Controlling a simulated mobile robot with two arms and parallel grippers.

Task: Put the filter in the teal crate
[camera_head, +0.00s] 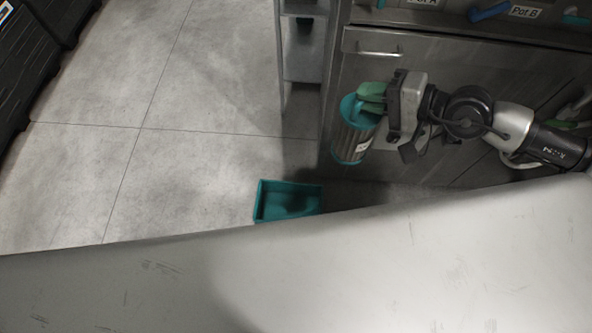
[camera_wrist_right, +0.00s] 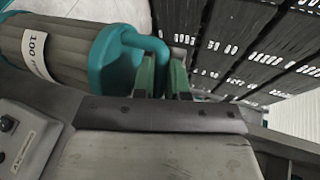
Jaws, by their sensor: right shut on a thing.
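The filter (camera_head: 354,141) is a grey pleated cylinder with teal end caps and a white label. My right gripper (camera_head: 372,94) is shut on the teal handle at its upper end, and the filter hangs slightly tilted in the air. The right wrist view shows the filter (camera_wrist_right: 68,52), its label reading 100, and the green fingers of the gripper (camera_wrist_right: 163,75) at the handle. The teal crate (camera_head: 290,199) is on the floor, below and to the left of the filter in the head view. Its near side is partly hidden by the pale surface in front. My left gripper is not in view.
A steel machine front (camera_head: 440,100) with labels such as Pot B stands behind my right arm. A grey rack post (camera_head: 283,60) rises left of it. Black crates (camera_head: 28,60) stand at the far left. The tiled floor between is clear.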

